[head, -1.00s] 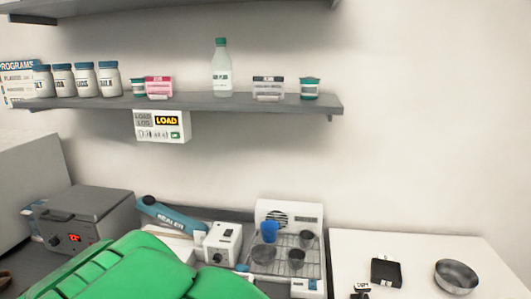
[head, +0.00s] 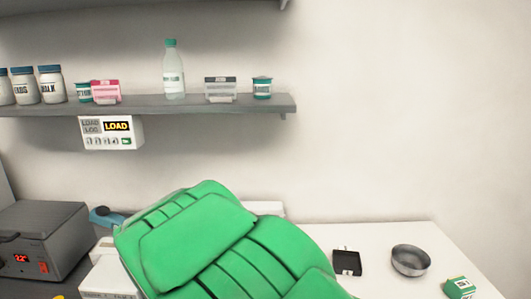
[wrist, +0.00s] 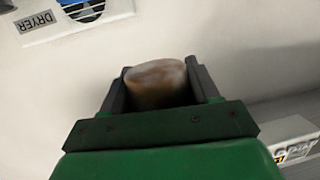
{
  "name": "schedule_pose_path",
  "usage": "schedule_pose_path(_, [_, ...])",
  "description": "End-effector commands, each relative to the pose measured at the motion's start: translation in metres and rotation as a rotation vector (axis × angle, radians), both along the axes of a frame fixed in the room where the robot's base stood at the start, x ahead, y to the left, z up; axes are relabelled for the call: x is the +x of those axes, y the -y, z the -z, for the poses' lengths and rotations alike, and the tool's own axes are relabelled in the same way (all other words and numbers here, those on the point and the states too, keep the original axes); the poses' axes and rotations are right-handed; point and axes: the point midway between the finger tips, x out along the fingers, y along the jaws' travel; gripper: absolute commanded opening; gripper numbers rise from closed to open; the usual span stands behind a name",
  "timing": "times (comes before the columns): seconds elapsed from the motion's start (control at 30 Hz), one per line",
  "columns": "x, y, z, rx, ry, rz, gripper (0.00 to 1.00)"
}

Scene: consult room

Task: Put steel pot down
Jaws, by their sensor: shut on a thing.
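My gripper (wrist: 160,80) shows in the wrist view, its two dark fingers shut on a rounded, brownish-grey thing with a smooth, shiny side. I take this to be the steel pot (wrist: 156,84); only part of it shows, and its rim and base are hidden. A pale surface lies behind it. In the head view my green arm covers the lower middle and hides the gripper and the held thing. A separate shallow steel bowl (head: 411,261) stands on the white worktop (head: 390,236) at the right.
A black tray-like item (head: 347,263) and a green-and-white box (head: 460,288) stand near the bowl. A grey heater box (head: 42,240) is at the left. Bottles and boxes line the shelf (head: 200,107); the load sign (head: 112,132) hangs below. A dryer (wrist: 80,15) shows in the wrist view.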

Motion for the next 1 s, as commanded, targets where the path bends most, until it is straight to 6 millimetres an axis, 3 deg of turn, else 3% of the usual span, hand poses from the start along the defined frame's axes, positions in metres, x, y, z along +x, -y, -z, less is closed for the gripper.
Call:
schedule_pose_path(0.5, [0.051,0.152,-0.008,-0.01,-0.011,0.177,0.3])
schedule_pose_path(1.0, [0.065,0.301,-0.017,-0.02,-0.02,0.351,0.3])
